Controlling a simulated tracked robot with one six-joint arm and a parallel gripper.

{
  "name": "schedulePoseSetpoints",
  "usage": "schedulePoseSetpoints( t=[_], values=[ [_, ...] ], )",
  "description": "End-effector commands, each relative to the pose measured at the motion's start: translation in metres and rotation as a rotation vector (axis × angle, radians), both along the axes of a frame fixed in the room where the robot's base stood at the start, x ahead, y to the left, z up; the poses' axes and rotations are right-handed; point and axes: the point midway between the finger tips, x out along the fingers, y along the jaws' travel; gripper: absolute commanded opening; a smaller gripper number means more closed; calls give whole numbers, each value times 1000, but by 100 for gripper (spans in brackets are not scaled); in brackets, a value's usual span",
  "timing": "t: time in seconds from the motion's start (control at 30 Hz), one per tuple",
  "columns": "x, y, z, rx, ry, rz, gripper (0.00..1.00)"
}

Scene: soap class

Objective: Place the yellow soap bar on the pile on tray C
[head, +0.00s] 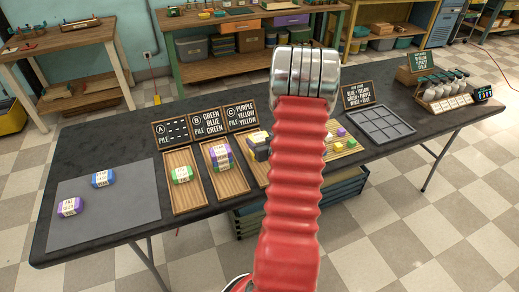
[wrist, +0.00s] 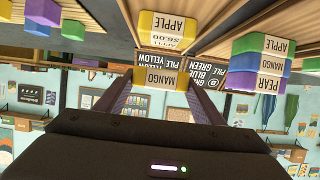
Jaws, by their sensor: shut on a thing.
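My gripper (wrist: 162,88) is shut on a yellow soap bar (wrist: 163,78), which sits between its two fingertips in the wrist view. Another yellow bar (wrist: 166,28) with a price label is just above it in that upside-down picture, close to it; I cannot tell whether they touch. In the head view my gripper (head: 261,153) is a dark block at tray C, with a bit of yellow (head: 256,138) beside it. The red arm covers much of tray C (head: 250,168). The sign for C (head: 241,118) reads purple, yellow, yellow.
Tray A (head: 185,198) holds a green bar. Tray B (head: 230,183) holds a stacked pile (head: 221,157), close beside my gripper. A grey mat (head: 105,215) holds a blue and a purple bar.

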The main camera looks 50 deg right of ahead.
Motion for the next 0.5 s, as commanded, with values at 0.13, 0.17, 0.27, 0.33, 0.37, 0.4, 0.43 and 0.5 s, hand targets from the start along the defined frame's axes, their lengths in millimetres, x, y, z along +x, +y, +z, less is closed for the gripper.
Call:
schedulePoseSetpoints(
  t=[0.13, 0.17, 0.27, 0.33, 0.37, 0.4, 0.43, 0.5],
  values=[
    [0, 0, 0, -2, -1, 0, 37],
    [0, 0, 0, -2, -1, 0, 37],
    [0, 0, 0, -2, -1, 0, 37],
    [0, 0, -1, -1, -2, 0, 37],
    [0, 0, -2, -1, -1, 0, 37],
    [0, 0, -4, -1, -1, 0, 37],
    [0, 0, -7, -1, -1, 0, 37],
    [0, 0, -14, 1, 1, 0, 37]
  ],
)
